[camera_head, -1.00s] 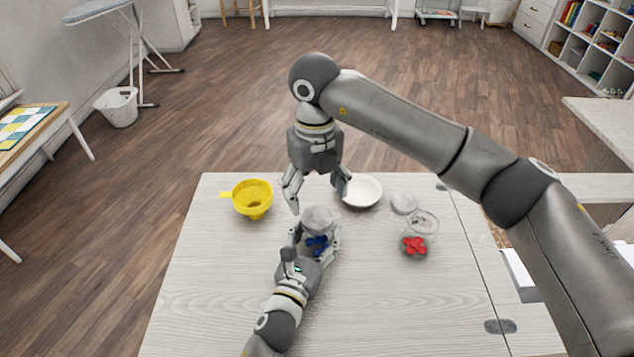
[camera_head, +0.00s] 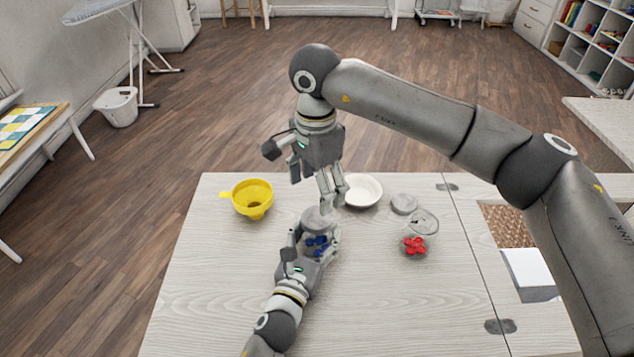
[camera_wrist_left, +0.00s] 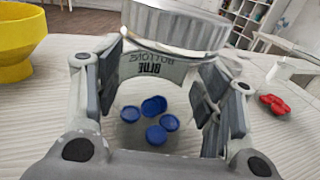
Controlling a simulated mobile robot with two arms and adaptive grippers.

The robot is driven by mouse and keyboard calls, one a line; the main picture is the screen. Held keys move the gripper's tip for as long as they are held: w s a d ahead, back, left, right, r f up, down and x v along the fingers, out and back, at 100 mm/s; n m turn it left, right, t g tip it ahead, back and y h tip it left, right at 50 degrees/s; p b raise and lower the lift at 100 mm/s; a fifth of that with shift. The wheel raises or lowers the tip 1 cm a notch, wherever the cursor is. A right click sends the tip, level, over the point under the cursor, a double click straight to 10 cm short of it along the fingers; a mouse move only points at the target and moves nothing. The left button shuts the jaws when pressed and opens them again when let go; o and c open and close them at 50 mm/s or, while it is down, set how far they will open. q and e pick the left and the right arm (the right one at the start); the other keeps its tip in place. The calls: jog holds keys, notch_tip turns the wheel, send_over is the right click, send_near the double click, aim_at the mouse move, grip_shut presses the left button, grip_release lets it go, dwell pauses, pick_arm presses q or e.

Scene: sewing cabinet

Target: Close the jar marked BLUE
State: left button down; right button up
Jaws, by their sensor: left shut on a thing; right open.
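The jar marked BLUE (camera_head: 321,251) is clear and holds several blue buttons. Its label (camera_wrist_left: 151,68) shows in the left wrist view. A grey lid (camera_head: 315,218) is on top of the jar and also shows in the left wrist view (camera_wrist_left: 176,22); I cannot tell if it is fully seated. My left gripper (camera_head: 317,237) is shut on the jar's sides; its two fingers flank the glass in the left wrist view. My right gripper (camera_head: 332,199) is open, with its fingers pointing down just above and beside the lid; they partly overlap in the head view.
A yellow funnel (camera_head: 253,200) stands at the left, and a white bowl (camera_head: 364,190) is behind the jar. A jar with red buttons (camera_head: 414,246) stands to the right, a loose grey lid (camera_head: 403,204) behind it. The table's front (camera_head: 400,310) is clear.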

aim_at(317, 217)
jog(key=n, duration=0.6)
jog(key=shift+r, duration=0.15)
jog(key=shift+f, duration=4)
jog(key=shift+c, duration=0.4)
